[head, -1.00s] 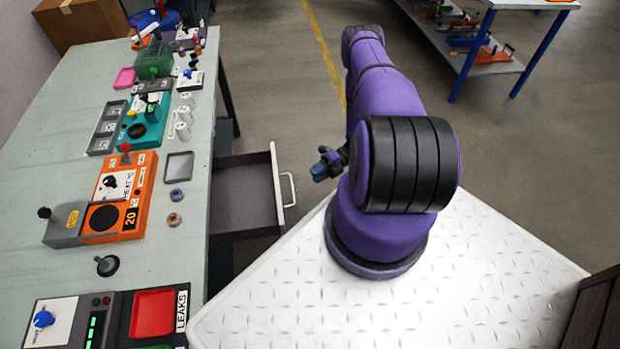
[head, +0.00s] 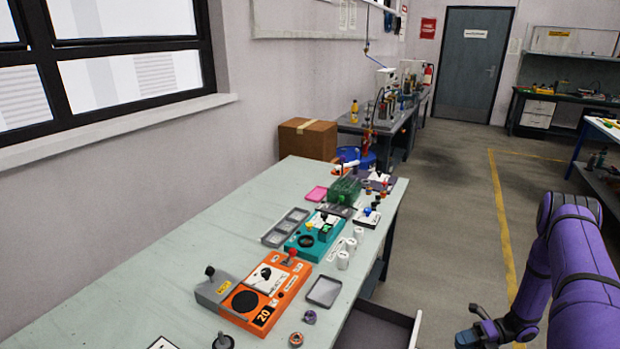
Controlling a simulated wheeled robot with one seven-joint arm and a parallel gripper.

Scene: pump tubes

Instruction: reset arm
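My purple arm stands at the lower right of the head view, to the right of the workbench. My gripper (head: 468,337) is at the bottom edge, low beside the open drawer, clear of the bench top. Its dark blue-grey tip shows, but the fingers are too small and partly cut off to tell open from shut. I see nothing held in it.
The workbench (head: 140,265) on the left holds an orange heater box (head: 262,292), a teal box (head: 314,236), grey trays, white cylinders and small rings. An open drawer (head: 375,328) sticks out from its right side. Clear floor with a yellow line (head: 502,220) lies beyond.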

